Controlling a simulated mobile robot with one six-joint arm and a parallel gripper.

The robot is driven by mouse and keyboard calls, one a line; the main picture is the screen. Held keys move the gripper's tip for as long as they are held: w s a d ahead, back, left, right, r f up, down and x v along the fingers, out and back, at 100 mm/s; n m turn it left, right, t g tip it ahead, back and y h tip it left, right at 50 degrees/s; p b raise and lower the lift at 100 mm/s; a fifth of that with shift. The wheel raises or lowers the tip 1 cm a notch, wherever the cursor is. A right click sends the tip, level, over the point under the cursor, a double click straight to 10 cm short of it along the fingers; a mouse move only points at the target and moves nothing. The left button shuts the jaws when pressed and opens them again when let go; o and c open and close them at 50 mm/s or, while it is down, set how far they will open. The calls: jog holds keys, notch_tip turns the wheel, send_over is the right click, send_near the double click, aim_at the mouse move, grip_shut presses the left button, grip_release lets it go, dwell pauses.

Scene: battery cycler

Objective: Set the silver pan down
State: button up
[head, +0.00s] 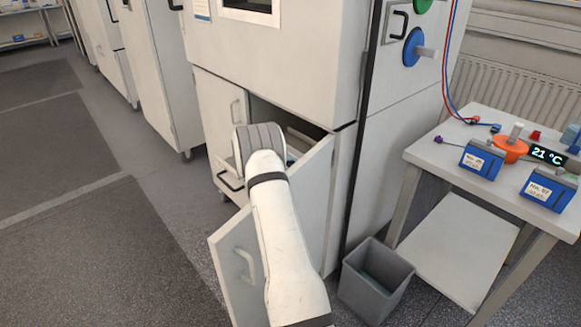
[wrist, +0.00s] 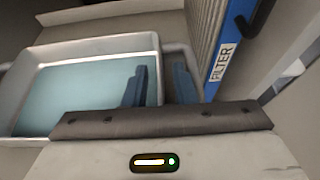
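The silver pan (wrist: 70,47) holds a pale blue-green liquid and fills the left of the wrist view. My gripper (wrist: 160,87) has two dark blue fingers astride the pan's right wall, one inside the pan and one outside. A gap shows between the wall and the outer finger, so the gripper looks open. The pan's near side is hidden behind my gripper's body. In the head view my arm reaches into the open lower compartment of the white cabinet (head: 222,110), and my gripper is hidden there. What the pan rests on is not clear.
A grey bin (head: 376,290) stands on the floor at right, beside a white table (head: 440,150) with blue battery boxes.

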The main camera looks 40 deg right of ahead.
jog(key=v, duration=1.2)
jog(key=shift+w, duration=0.1)
